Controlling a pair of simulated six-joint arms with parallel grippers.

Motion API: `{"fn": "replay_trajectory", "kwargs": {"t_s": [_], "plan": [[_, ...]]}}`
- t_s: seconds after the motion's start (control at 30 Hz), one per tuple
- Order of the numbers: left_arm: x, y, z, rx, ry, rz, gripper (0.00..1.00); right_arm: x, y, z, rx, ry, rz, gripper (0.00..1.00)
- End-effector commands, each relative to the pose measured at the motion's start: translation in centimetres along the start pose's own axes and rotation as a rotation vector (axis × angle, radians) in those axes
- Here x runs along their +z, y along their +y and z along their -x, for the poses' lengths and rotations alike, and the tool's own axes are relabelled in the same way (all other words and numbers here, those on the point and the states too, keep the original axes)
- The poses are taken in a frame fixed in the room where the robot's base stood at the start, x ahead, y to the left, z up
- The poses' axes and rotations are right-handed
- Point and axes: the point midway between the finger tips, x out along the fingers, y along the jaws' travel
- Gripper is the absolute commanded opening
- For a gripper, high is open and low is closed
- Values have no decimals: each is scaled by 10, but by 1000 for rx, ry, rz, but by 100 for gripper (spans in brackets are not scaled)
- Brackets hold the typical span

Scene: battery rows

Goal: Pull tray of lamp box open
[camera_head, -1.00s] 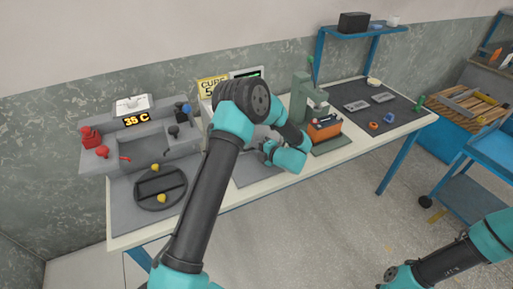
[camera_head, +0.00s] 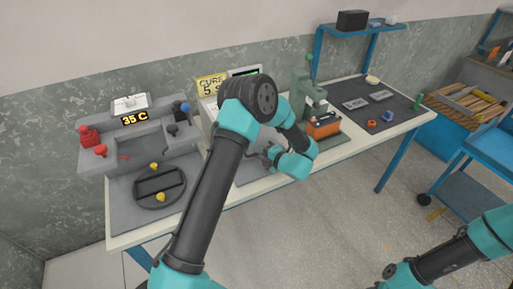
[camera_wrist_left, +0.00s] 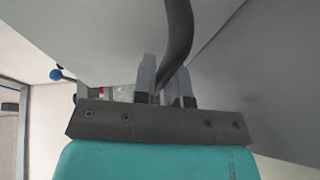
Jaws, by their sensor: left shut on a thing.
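The lamp box (camera_head: 206,107) is a pale casing at the back of the bench, with a yellow "CURE 5 S" sign (camera_head: 211,85) on top. My left arm hides most of its front, so how far its tray is out cannot be told in the head view. My left gripper (camera_head: 266,155) is low in front of the box. In the left wrist view the gripper (camera_wrist_left: 165,80) is shut on a dark curved handle (camera_wrist_left: 177,35), in front of a pale grey surface. My right gripper is outside the frames; only parts of my right arm show at lower right.
A grey fixture (camera_head: 140,140) with a "35 C" display and a round dark plate (camera_head: 159,187) stand left. A green press (camera_head: 309,95) and an orange block (camera_head: 323,127) are close on the right. A dark mat (camera_head: 367,115) holds small parts. Open floor lies in front.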

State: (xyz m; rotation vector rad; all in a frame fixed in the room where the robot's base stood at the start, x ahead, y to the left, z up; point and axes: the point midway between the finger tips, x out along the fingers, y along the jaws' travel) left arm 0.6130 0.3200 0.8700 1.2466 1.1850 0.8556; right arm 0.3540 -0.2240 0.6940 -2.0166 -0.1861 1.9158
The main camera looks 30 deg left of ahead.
Motion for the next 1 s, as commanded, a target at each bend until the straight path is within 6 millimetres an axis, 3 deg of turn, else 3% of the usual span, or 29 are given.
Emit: {"fn": "replay_trajectory", "kwargs": {"t_s": [0.3, 0.5, 0.7, 1.0], "plan": [[-26, -15, 65, 1, -3, -3, 0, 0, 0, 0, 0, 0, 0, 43], [-39, -22, 95, 1, -2, -3, 0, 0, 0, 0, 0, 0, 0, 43], [-44, -24, 108, 0, 0, -1, 0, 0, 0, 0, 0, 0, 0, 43], [-45, -25, 109, 0, 1, -1, 0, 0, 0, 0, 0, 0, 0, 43]]}}
